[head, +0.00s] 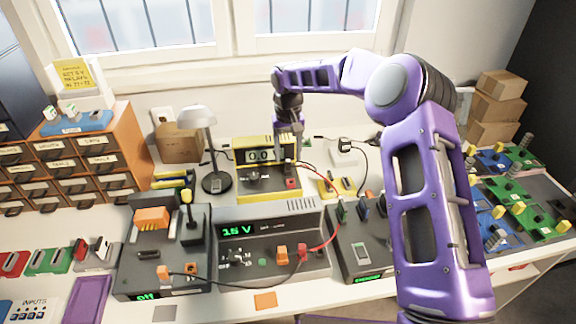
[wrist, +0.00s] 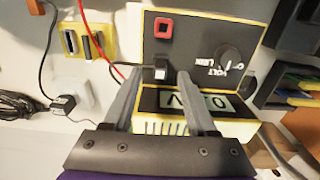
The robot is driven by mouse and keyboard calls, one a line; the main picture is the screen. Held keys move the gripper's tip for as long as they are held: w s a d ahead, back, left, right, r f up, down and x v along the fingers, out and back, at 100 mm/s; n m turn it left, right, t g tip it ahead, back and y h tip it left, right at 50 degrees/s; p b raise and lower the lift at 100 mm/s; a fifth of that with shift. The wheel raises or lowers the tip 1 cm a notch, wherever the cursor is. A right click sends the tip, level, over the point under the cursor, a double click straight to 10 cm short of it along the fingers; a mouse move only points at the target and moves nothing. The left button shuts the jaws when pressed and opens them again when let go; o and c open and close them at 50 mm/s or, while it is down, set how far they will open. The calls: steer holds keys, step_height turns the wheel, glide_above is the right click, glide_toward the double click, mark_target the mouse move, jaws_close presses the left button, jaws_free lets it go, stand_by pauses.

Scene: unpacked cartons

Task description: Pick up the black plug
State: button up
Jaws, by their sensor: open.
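A black plug (head: 344,143) sits on a white power block (head: 345,158) behind the bench, right of the yellow meter (head: 283,150). In the wrist view the black plug (wrist: 62,103) is at the left, with a black cord. My gripper (head: 298,150) is over the meter's right end, left of that plug; its jaws (wrist: 158,75) are open. A small dark block with a pale face (wrist: 160,70), on the meter's face (wrist: 195,55), shows between the fingers; I cannot tell whether it is also a plug. The fingers appear to hold nothing.
A red socket (wrist: 162,27) is on the meter. A red cable (head: 328,238) runs to the grey power supply (head: 270,225). A lamp (head: 198,120) stands left of the meter. Cartons (head: 495,105) and circuit boards (head: 520,205) are at the right.

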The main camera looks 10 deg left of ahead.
mark_target(288, 161)
steer(key=shift+f, duration=1.5)
jaws_close()
